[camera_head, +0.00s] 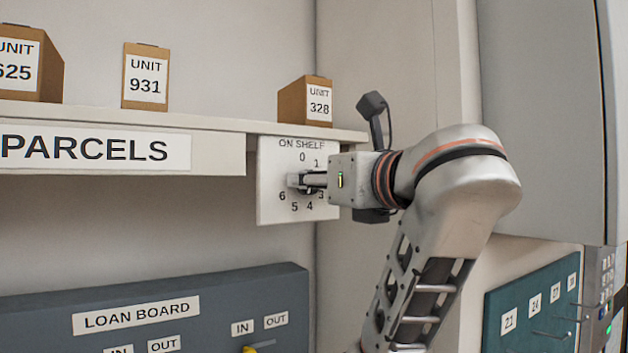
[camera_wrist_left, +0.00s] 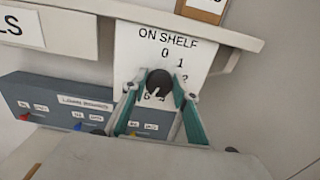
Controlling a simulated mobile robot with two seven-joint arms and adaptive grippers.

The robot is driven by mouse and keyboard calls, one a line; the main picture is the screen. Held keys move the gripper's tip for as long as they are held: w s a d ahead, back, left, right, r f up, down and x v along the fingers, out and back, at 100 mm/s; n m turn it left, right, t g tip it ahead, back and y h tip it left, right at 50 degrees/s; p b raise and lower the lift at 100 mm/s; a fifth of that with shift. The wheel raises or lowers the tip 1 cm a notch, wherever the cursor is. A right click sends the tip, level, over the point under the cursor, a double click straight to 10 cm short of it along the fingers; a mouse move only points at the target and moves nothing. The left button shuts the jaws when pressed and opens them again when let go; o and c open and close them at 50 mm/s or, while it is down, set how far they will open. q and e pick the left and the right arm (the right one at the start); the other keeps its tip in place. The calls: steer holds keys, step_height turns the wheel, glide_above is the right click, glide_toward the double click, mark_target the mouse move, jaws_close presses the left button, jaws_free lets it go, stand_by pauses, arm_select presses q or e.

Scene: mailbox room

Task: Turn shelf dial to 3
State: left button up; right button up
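The shelf dial is a dark round knob (camera_wrist_left: 158,82) on a white "ON SHELF" plate (camera_head: 266,210) with numbers around it. In the head view the knob is mostly hidden by my left gripper (camera_head: 306,181), which reaches it from the right. In the left wrist view my left gripper (camera_wrist_left: 158,88) has its teal-padded fingers apart, one on each side of the knob. I cannot tell whether they touch it. A light mark shows on the knob's lower part; the number it points to is unclear. The 3 is partly covered. My right gripper is not in view.
The parcel shelf (camera_head: 217,152) runs above and left of the plate and carries boxes, including the Unit 328 box (camera_head: 292,103) just above. A grey loan board (camera_head: 45,318) is mounted below. A teal numbered panel (camera_head: 538,295) and a grey cabinet (camera_head: 545,120) stand to the right.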

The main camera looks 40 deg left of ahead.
arm_select(q)
steer(key=shift+n, duration=0.4)
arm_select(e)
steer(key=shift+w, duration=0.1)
arm_select(q)
steer(key=shift+s+f+n+b, duration=0.15)
steer(key=shift+n+b, duration=0.9)
steer(key=shift+n, duration=2.65)
steer(key=shift+f+n+b, duration=0.1)
steer(key=shift+n+b, duration=0.95)
steer(key=shift+n, duration=2.65)
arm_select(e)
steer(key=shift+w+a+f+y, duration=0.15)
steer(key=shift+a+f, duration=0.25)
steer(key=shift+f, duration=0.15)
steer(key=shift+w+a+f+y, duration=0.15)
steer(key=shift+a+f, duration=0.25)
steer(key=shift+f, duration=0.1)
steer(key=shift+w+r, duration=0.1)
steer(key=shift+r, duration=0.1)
arm_select(q)
steer(key=o, duration=1.1)
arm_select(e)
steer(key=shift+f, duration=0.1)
